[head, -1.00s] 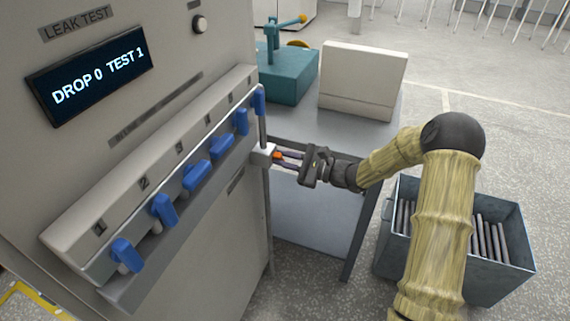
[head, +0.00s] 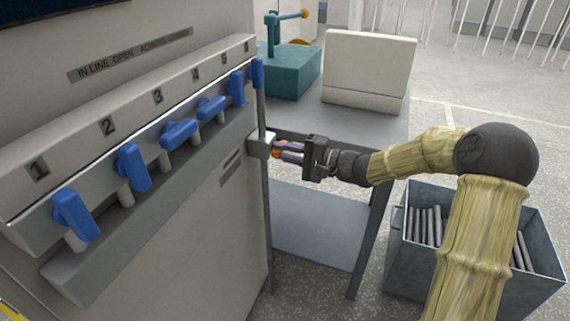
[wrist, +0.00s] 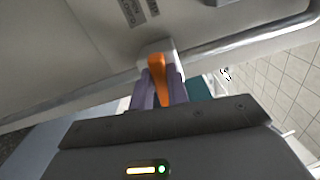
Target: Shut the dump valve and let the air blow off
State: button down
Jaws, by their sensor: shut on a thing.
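The dump valve is a pale block (head: 258,147) with an orange lever (head: 277,149) on the right side of the grey cabinet. My gripper (head: 287,152) reaches it from the right, its fingers on the orange lever. In the wrist view the orange lever (wrist: 158,80) sits between the two purple-grey fingers of my gripper (wrist: 160,95), and they are shut on it. The lever's far end meets the pale block. The display (head: 50,22) shows only its dark lower part, so its text cannot be read.
A row of several blue valve handles (head: 178,133) runs along the cabinet front. A grey table (head: 345,125) behind my gripper carries a teal fixture (head: 290,72) and a beige box (head: 367,72). A metal bin (head: 470,275) of grey rods stands at the lower right.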

jog(key=shift+f+n+b, duration=0.2)
jog(key=shift+n+b, duration=0.5)
jog(key=shift+b, duration=0.2)
jog(key=c, duration=1.4)
grip_release()
jog(key=shift+r, duration=0.1)
jog(key=shift+o, duration=0.2)
jog(key=shift+d, duration=0.15)
jog(key=p+v, duration=0.4)
jog(key=v, duration=1.3)
jog(key=shift+s, duration=0.1)
